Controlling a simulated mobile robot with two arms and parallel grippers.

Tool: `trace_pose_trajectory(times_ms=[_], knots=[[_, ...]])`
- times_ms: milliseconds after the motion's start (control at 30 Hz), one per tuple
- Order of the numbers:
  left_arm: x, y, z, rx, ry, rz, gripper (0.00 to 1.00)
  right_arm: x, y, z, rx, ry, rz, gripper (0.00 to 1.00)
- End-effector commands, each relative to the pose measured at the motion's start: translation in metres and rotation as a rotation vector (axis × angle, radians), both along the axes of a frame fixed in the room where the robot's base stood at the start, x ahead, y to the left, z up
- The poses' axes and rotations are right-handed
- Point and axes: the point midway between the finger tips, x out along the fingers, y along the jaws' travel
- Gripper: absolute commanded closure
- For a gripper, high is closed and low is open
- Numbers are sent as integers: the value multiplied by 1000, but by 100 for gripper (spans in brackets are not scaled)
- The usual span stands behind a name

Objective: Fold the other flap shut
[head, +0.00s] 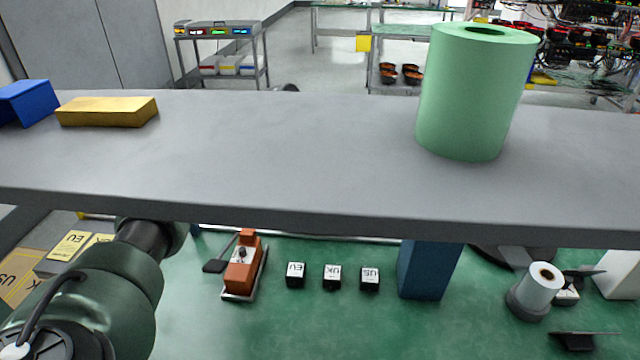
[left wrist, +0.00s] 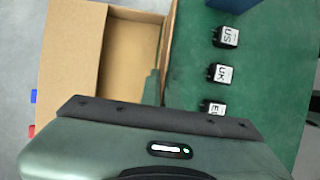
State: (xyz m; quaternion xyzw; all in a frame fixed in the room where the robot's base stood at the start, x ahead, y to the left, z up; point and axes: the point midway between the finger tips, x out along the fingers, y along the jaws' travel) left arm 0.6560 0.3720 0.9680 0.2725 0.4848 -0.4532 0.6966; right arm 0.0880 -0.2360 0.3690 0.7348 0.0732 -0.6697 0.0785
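An open cardboard box (left wrist: 130,62) shows in the left wrist view, with its brown inside visible. A wide flap (left wrist: 70,55) lies along its left side, and a narrow upright cardboard edge (left wrist: 167,50) runs along its right side. My left gripper (left wrist: 151,88) reaches over the near part of the box; its fingers look like one narrow strip at the centre, close to the right edge, with nothing seen between them. Its body hides the near end of the box. In the head view my left arm enters at lower left; its gripper is out of frame. My right gripper is not seen.
A grey shelf (head: 290,150) crosses the head view, carrying a green roll (head: 472,95) and a gold block (head: 107,112). Below, an orange device (head: 243,265), black adapter cubes (head: 332,277) and a blue block (head: 425,268) stand on the green mat (head: 330,325). Labelled cartons (head: 20,280) sit left.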

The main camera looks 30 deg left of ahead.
Motion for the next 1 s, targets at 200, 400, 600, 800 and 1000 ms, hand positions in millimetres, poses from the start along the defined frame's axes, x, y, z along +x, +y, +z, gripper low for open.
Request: trace_pose_trajectory(times_ms=[200,400,600,800,1000], knots=[[4,1,-5,-28,64,1,100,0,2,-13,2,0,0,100],[5,1,-4,-49,105,0,100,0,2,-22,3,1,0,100],[3,2,-2,-58,120,-2,100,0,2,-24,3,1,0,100],[3,2,-1,-59,121,-2,100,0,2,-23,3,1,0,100],[3,2,-1,-58,120,-2,75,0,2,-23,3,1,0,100]])
